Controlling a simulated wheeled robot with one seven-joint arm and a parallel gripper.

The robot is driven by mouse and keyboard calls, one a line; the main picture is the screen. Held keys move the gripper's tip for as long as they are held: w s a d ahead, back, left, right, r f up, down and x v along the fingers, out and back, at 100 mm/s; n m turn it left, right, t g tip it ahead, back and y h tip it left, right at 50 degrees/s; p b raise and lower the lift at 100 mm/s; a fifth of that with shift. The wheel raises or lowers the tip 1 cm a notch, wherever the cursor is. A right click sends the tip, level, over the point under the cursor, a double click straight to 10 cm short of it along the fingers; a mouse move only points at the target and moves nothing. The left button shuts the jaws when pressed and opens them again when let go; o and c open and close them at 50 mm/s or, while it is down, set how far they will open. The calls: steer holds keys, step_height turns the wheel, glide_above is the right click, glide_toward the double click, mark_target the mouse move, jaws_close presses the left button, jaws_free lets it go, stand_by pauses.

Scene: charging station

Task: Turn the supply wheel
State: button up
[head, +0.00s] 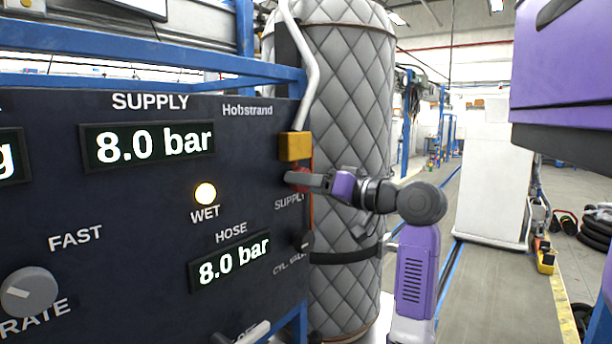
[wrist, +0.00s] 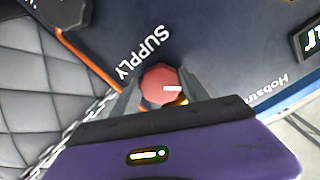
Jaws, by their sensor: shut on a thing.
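The supply wheel (wrist: 160,86) is a small red knob with a white mark, beside the word SUPPLY on the dark panel. In the wrist view it sits between the two fingers of my gripper (wrist: 163,92), which is shut on it. The supply display (head: 154,146) reads 8.0 bar. The hose display (head: 230,261) also reads 8.0 bar.
The WET lamp (head: 205,194) is lit. A grey RATE knob (head: 30,292) is at the lower left of the panel. A quilted grey cylinder (head: 345,120) stands close behind my gripper. A chain (wrist: 85,127) hangs near the fingers. Open floor (head: 490,290) lies to the right.

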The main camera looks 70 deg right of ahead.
steer(key=m, duration=0.9)
steer(key=shift+r, duration=0.1)
steer(key=shift+m, duration=0.4)
steer(key=o, duration=1.4)
steer(key=shift+a+r, duration=0.1)
steer(key=shift+r, duration=0.05)
